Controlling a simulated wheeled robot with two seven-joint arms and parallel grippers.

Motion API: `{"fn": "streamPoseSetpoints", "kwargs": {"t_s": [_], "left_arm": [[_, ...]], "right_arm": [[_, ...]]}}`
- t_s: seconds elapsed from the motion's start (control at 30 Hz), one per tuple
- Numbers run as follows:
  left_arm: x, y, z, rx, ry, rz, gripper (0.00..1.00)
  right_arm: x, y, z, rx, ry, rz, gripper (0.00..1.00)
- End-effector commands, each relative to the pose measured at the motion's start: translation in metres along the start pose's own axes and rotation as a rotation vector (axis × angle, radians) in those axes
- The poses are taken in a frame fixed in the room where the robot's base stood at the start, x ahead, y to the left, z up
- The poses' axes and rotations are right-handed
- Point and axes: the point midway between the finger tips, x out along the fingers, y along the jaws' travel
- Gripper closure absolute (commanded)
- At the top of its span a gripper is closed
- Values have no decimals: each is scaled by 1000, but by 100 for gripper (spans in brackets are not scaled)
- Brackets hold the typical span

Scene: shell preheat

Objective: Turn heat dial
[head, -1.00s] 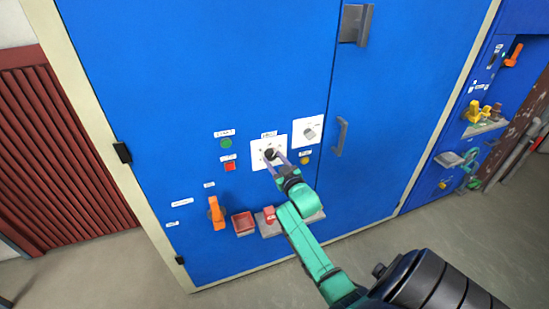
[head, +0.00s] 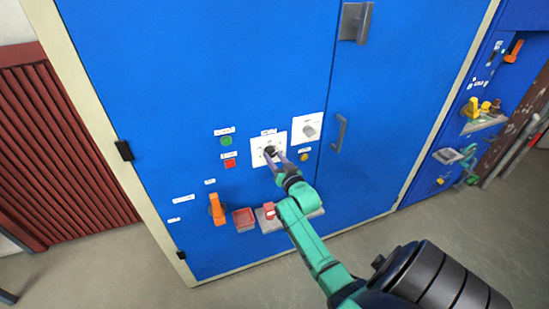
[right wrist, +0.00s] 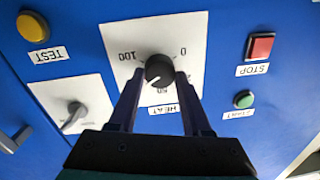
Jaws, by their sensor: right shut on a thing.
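The black heat dial (right wrist: 159,70) sits on a white plate (right wrist: 190,35) marked 0, 50 and 100, with a HEAT label (right wrist: 163,109). The wrist view shows it upside down. A pale pointer line on the dial appears to face the lower left of that picture, between the 50 and 100 marks. My right gripper (right wrist: 161,78) is shut on the dial, one finger on each side. In the head view the dial (head: 270,150) is partly covered by my right gripper (head: 273,156). My left gripper is not in view.
Near the plate are a grey switch (right wrist: 74,117), a yellow TEST button (right wrist: 32,26), a red STOP button (right wrist: 260,46) and a green button (right wrist: 244,99). Below are an orange handle (head: 217,209), a red tray (head: 244,219) and a grey shelf (head: 270,224).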

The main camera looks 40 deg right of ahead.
Motion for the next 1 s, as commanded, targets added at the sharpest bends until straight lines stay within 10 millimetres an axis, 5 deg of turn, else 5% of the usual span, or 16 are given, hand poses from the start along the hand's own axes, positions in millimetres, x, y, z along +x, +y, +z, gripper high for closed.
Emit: {"fn": "streamPoseSetpoints", "kwargs": {"t_s": [0.17, 0.2, 0.27, 0.67, 1.0], "left_arm": [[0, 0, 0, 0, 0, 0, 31], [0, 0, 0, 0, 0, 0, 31], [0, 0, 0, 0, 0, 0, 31], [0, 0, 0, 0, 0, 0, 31], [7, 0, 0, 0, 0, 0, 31]], "right_arm": [[0, 0, 2, -1, -3, 0, 100], [0, 0, 2, -1, -3, 0, 44], [0, 0, 1, -1, -3, 0, 21], [-6, 0, 1, -1, -1, -1, 21], [-94, 1, 3, -2, -5, 1, 21]]}}
